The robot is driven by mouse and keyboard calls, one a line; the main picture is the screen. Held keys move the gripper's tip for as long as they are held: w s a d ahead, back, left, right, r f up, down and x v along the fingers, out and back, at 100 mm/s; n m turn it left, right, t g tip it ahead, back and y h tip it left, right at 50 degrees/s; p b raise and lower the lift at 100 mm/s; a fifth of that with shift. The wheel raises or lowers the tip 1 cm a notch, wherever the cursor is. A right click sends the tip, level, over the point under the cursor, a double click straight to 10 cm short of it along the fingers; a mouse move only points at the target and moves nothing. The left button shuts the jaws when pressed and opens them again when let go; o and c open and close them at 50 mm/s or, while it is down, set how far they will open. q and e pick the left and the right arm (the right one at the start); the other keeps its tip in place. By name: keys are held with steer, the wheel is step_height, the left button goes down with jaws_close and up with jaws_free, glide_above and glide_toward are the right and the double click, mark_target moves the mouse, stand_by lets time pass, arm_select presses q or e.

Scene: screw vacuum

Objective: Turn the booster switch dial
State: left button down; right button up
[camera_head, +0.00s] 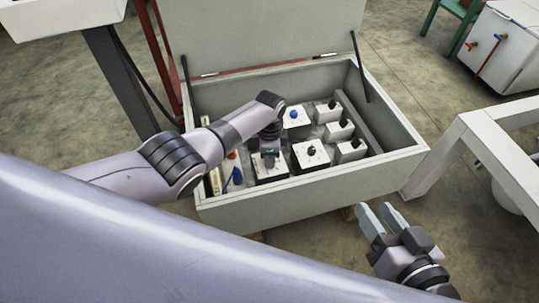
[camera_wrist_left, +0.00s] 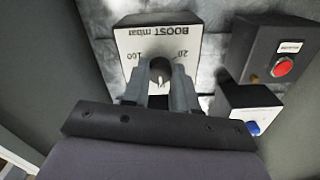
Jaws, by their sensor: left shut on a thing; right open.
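The booster switch is a white plate (camera_wrist_left: 130,50) lettered "BOOST mbar" with marks 100 and 20, upside down in the left wrist view. Its dark dial (camera_wrist_left: 160,68) sits between the two fingers of my left gripper (camera_wrist_left: 160,90), which is shut on it. In the head view my left gripper (camera_head: 268,160) points down into the open box over a white-topped unit (camera_head: 272,174) and hides its dial. My right gripper (camera_head: 382,216) is open and empty, outside the box at its front right.
The grey box (camera_head: 310,192) has a raised lid (camera_head: 265,35). Inside are a blue-knob unit (camera_head: 294,115), a black-knob unit (camera_head: 311,153) and several small switch boxes (camera_head: 340,131). A red button (camera_wrist_left: 284,67) is near the dial. A white table frame (camera_head: 480,140) stands right.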

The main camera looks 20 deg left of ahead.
stand_by(0.5)
arm_select(q)
steer(key=c, duration=0.9)
jaws_free()
steer(key=shift+r+p, duration=0.55)
steer(key=shift+r, duration=0.1)
step_height(320, 180, up, 2)
steer(key=shift+r+p, duration=0.2)
steer(key=shift+p, duration=0.75)
step_height(320, 180, up, 3)
steer(key=shift+f+p, duration=0.1)
steer(key=shift+p, duration=0.85)
steer(key=shift+r, duration=0.35)
arm_select(e)
steer(key=shift+s+d+r+g+h, duration=0.15)
steer(key=shift+d+r+h, duration=0.1)
steer(key=shift+d+h, duration=0.25)
steer(key=shift+s+d+r+g+h, duration=0.15)
steer(key=shift+d+r+h, duration=0.1)
steer(key=shift+d+h, duration=0.25)
arm_select(q)
steer(key=shift+d, duration=0.1)
arm_select(e)
steer(key=shift+d, duration=0.2)
